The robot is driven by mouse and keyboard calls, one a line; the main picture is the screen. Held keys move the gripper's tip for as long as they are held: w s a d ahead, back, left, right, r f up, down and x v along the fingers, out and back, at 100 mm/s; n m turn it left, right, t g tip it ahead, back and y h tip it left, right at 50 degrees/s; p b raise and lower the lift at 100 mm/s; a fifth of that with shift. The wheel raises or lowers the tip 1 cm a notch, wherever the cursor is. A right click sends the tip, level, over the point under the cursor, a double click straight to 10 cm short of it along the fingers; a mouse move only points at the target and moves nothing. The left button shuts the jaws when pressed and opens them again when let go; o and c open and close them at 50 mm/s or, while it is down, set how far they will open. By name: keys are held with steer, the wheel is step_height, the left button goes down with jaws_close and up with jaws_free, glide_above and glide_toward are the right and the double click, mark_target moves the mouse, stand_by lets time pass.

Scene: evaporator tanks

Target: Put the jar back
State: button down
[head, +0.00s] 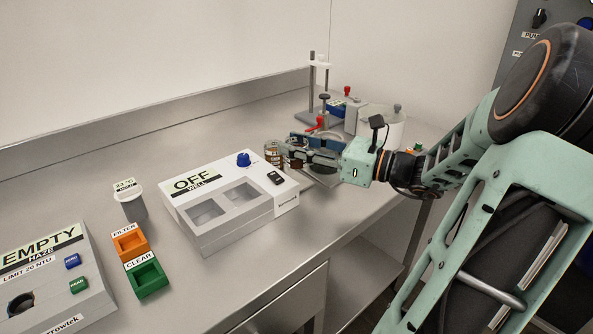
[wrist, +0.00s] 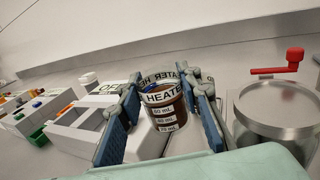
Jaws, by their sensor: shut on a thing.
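The jar (wrist: 165,105) is clear with a white band reading HEATER, volume marks and brown contents. My gripper (wrist: 165,100) is shut on it, with one blue-padded finger on each side. In the head view the jar (head: 272,152) shows at the tips of my gripper (head: 280,152), near the back right corner of the white box marked OFF and WELL (head: 222,198). The jar looks roughly upright. Its bottom is partly hidden in both views, so I cannot tell its height above the bench.
The white box has two square openings and a blue knob. Left of it stand a grey cup (head: 130,203), an orange FILTER holder (head: 129,241), a green CLEAR holder (head: 146,277) and the HAZE unit (head: 50,285). Behind my gripper are a stand (head: 318,88) and a white vessel (head: 382,125).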

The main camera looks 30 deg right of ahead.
mark_target(298, 162)
steer(key=f, duration=0.1)
steer(key=w+d+f, duration=0.1)
steer(key=w+f+b, duration=0.1)
steer(key=shift+d+f, duration=0.15)
steer(key=shift+d, duration=0.1)
steer(key=shift+f+b, duration=0.85)
steer(key=shift+f, duration=0.5)
steer(key=shift+f, duration=0.15)
steer(key=c, duration=1.7)
jaws_free()
steer(key=p+v, duration=0.1)
steer(key=v, duration=0.2)
steer(key=p+v, duration=0.1)
steer(key=v, duration=0.3)
steer(key=p+v, duration=0.1)
steer(key=v, duration=0.2)
steer(key=shift+s+d+r, duration=0.15)
steer(key=shift+d+r, duration=0.05)
steer(key=shift+r, duration=0.05)
steer(key=shift+v, duration=0.8)
steer(key=shift+a+f, duration=0.1)
